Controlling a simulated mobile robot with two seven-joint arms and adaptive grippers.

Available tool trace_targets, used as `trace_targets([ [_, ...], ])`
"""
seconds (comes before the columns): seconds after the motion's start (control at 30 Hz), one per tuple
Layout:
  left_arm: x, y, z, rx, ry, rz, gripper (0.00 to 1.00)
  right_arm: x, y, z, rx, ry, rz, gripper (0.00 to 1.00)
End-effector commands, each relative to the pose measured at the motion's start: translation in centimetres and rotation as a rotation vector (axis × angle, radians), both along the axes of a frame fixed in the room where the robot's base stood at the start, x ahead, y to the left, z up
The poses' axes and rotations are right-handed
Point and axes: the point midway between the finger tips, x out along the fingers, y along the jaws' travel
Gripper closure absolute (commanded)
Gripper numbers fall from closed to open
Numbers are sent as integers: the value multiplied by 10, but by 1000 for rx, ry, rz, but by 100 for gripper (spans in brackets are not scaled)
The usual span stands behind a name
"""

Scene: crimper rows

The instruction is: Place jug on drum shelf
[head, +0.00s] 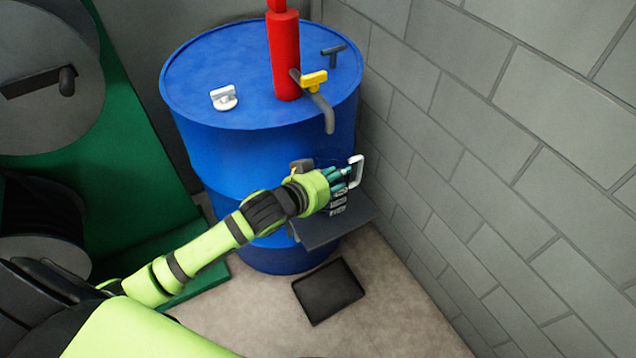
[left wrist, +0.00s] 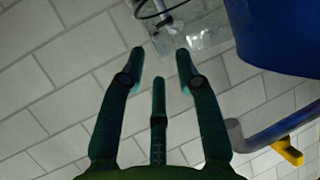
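The blue drum (head: 215,155) stands by the wall, with a dark grey shelf (head: 352,220) on its front right side. A clear jug (left wrist: 200,28) shows in the left wrist view, just beyond my fingertips. In the head view, a pale handle (head: 357,171), apparently the jug's, rises beside my fingers above the shelf; the jug's body is mostly hidden. My left gripper (head: 346,174) has its fingers spread, with a gap between them in the left wrist view (left wrist: 160,65). I cannot tell whether the jug's base touches the shelf. My right gripper is not in view.
A block wall (head: 510,150) is close on the right. Green structure (head: 135,130) with reels stands left.

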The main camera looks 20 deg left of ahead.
Motion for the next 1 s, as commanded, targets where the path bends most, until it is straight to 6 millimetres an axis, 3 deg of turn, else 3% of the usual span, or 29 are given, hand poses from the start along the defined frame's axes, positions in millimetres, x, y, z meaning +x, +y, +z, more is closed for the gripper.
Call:
trace_targets([
  [0.2, -44, 15, 20, 1, 3, -1, 67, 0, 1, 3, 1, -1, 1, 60],
  [0.4, -70, 24, 33, 1, 2, 0, 67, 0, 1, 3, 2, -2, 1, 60],
  [0.77, -80, 27, 39, 0, -1, 0, 67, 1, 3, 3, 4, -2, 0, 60],
  [0.87, -79, 29, 36, 2, 4, 5, 67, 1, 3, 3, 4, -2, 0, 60],
  [0.97, -73, 40, 11, 16, 35, 36, 67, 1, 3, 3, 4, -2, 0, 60],
  [1.0, -70, 48, -7, 27, 58, 56, 67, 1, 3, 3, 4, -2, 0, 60],
])
